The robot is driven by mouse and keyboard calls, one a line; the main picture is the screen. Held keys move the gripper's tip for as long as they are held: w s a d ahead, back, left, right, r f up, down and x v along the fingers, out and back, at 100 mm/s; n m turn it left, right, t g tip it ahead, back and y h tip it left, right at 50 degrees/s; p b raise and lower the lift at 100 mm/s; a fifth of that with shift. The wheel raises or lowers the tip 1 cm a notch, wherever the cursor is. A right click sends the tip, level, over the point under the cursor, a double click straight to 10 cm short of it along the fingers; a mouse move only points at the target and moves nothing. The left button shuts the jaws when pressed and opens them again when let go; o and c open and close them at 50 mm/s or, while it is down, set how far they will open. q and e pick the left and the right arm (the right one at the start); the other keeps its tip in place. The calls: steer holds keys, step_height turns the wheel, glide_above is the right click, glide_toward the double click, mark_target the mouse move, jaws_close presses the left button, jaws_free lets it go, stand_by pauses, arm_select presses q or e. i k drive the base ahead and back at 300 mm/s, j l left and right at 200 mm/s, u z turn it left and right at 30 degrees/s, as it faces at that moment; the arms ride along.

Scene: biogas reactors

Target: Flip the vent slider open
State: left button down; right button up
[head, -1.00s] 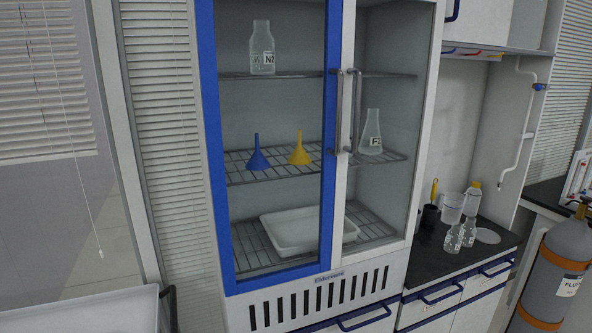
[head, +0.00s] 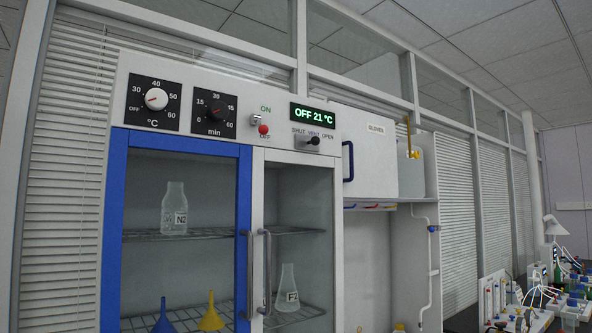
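The vent slider (head: 313,141) is a small black knob on a grey plate at the upper right of the cabinet's control panel (head: 185,93). The plate reads SHUT, VENT, OPEN from left to right. The knob appears near the middle of the plate, below VENT; its exact setting is too small to tell. Neither of my grippers is in view.
The panel also has a temperature dial (head: 155,99), a minute dial (head: 214,112), a red-tipped ON/OFF switch (head: 263,129) and a display (head: 313,115) reading OFF 21 °C. Below are the blue-framed door (head: 113,235) and long door handles (head: 267,270). A wall cupboard (head: 370,160) stands at the right.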

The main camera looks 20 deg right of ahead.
mark_target(306, 142)
steer(key=z, duration=1.55)
steer(key=i+j, duration=0.15)
steer(key=i, duration=0.3)
